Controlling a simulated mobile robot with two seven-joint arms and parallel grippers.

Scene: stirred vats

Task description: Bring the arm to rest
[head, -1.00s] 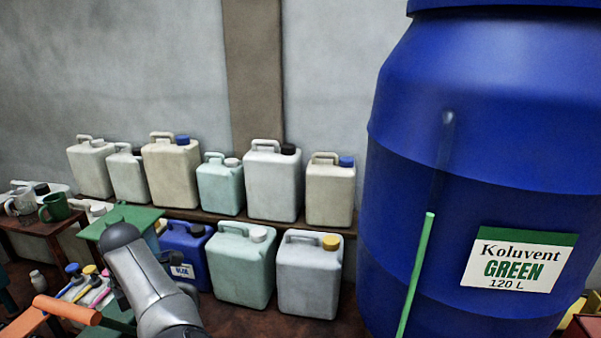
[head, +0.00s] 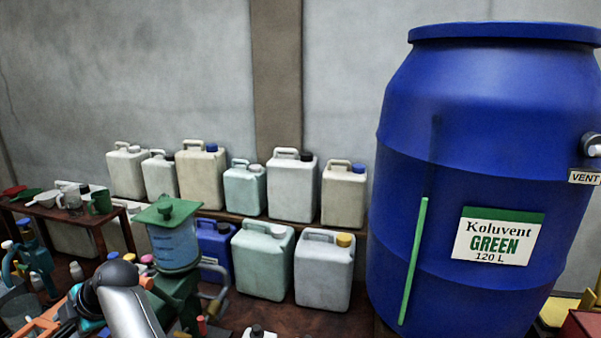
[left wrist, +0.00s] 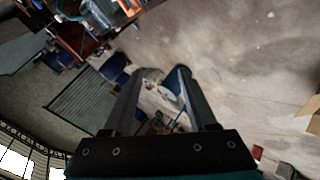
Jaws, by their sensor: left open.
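A grey and white link of my arm (head: 130,312), with a dark rounded joint, rises from the bottom edge at lower left in the head view. No gripper fingers can be made out there. In the left wrist view, my left gripper (left wrist: 162,74) has its two dark fingers spread apart with nothing held between them. It points across the room, and the floor and distant furniture show beyond it. My right gripper is in neither view.
A large blue vat (head: 480,150) labelled Koluvent GREEN stands at right. Pale jerrycans (head: 292,187) line a low shelf along the wall. A green-lidded container (head: 174,240) and a cluttered area lie close beside my arm. A side table (head: 75,222) stands at far left.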

